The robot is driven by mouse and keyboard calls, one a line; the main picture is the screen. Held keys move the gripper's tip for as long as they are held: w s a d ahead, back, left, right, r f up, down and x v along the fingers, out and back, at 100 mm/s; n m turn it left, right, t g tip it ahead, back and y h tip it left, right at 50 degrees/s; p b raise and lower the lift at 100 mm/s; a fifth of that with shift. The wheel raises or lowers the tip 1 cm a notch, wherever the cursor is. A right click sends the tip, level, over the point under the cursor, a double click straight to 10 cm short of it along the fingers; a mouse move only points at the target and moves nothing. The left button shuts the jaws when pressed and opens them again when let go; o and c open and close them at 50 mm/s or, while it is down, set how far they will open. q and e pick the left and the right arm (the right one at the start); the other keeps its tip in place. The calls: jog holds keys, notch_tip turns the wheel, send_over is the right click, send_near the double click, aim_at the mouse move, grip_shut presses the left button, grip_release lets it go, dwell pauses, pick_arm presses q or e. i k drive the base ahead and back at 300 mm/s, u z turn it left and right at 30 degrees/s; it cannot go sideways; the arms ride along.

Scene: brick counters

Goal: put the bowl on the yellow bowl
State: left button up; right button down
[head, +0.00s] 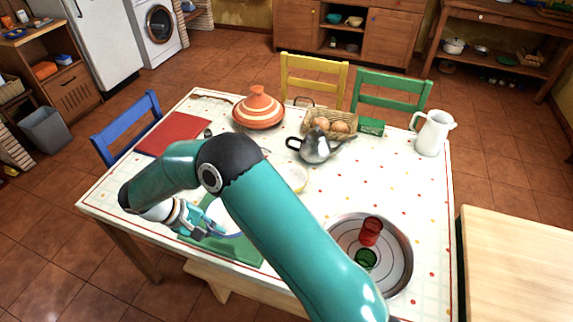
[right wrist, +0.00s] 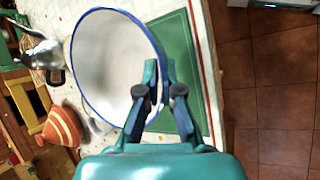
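The white bowl with a blue rim (right wrist: 105,65) fills much of the right wrist view. In the head view this bowl (head: 224,216) shows partly behind my arm, over the green mat. My right gripper (right wrist: 158,72) has its fingertips close together with the bowl's rim between them; it appears shut on the rim. The gripper also shows in the head view (head: 208,226). The yellow bowl (head: 294,178) stands on the table just right of my right arm, partly hidden by it. My left gripper is not in view.
A metal teapot (head: 316,147), a bread basket (head: 329,121) and an orange striped tagine (head: 258,112) stand behind the yellow bowl. A round tray (head: 397,282) holds a red glass (head: 370,231) and a green glass (head: 365,258). A white jug (head: 432,135) stands at the right.

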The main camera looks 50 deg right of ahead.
aim_at(290, 184)
jog(key=z, duration=0.3)
jog(key=i, duration=0.7)
jog(key=z, duration=0.6)
jog(key=k, duration=0.85)
jog(key=z, duration=0.2)
jog(key=i, duration=0.85)
jog(key=u, duration=0.05)
